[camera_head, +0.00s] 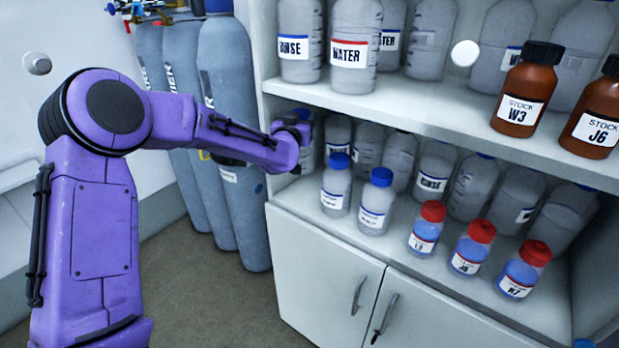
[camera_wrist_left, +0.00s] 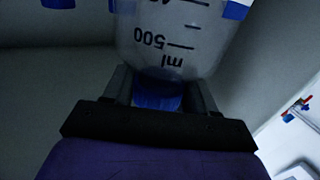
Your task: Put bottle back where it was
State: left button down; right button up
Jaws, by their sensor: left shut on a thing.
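My left gripper (camera_head: 299,130) is at the left end of the lower shelf. In the left wrist view my left gripper (camera_wrist_left: 160,88) is shut on the blue cap of a clear bottle (camera_wrist_left: 180,45), which has black volume marks including "500 ml". In the head view the arm's end largely hides this bottle. Whether it touches the shelf cannot be told. My right gripper is not in view.
The lower shelf (camera_head: 310,213) holds two blue-capped bottles (camera_head: 357,205), several clear bottles behind, and red-capped bottles (camera_head: 470,248) to the right. The upper shelf (camera_head: 400,98) holds clear and brown bottles. Gas cylinders (camera_head: 228,90) stand left of the cabinet.

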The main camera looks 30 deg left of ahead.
aim_at(302, 149)
pick_arm(q)
jog(key=f, duration=0.8)
jog(key=shift+d+f+p, duration=0.15)
jog(key=shift+d+p, duration=0.15)
jog(key=shift+d, duration=0.1)
jog(key=shift+a+f, duration=0.1)
jog(key=shift+f, duration=0.15)
jog(key=shift+s, duration=0.1)
jog(key=shift+c, duration=1.7)
grip_release()
jog(key=shift+f, duration=0.1)
